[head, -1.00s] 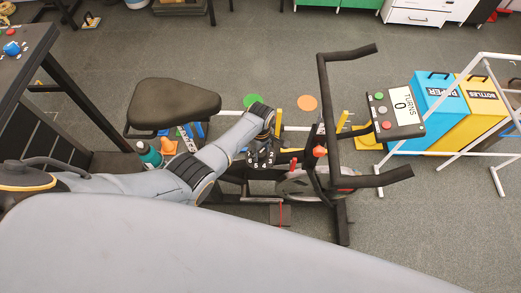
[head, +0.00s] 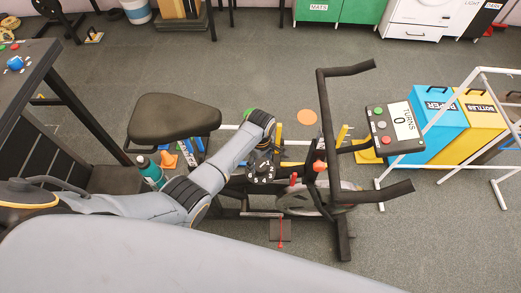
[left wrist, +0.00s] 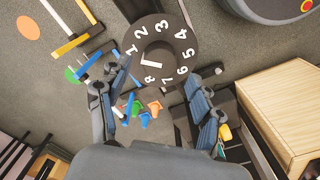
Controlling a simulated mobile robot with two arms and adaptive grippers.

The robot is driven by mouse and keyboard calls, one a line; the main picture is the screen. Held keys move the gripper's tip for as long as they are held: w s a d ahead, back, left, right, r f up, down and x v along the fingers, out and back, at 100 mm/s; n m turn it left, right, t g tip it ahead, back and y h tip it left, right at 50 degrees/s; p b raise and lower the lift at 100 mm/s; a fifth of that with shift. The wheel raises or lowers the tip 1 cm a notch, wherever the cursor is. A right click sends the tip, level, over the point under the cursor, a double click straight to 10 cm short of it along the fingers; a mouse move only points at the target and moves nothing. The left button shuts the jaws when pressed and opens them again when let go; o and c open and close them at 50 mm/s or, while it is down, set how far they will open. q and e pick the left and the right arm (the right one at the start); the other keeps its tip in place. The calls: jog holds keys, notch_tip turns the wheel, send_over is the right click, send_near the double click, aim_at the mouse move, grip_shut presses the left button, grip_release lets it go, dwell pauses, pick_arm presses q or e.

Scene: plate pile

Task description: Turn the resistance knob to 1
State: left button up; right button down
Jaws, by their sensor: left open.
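The resistance knob (head: 262,174) is a black round dial with white numerals on the frame of an exercise bike, between the seat and the handlebars. In the left wrist view the knob (left wrist: 152,52) shows numerals 1 to 8 around a white mark at its middle; which numeral the mark points at is hard to tell. My left gripper (head: 263,152) is right at the knob in the head view. In the left wrist view its two fingers (left wrist: 155,95) are apart with nothing between them, and the knob is beyond them. Contact cannot be told. My right gripper is out of view.
The handlebars (head: 326,105) and a display reading TURNS 0 (head: 398,120) stand to the right of the knob. The black seat (head: 174,117) is to its left. A teal bottle (head: 150,171) is below the seat. Yellow posts (head: 342,135) are near the handlebars. Open floor lies behind.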

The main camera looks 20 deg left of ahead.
aim_at(260, 167)
pick_arm(q)
notch_tip(260, 167, up, 8)
jog(key=shift+r, duration=0.2)
dwell(0.5)
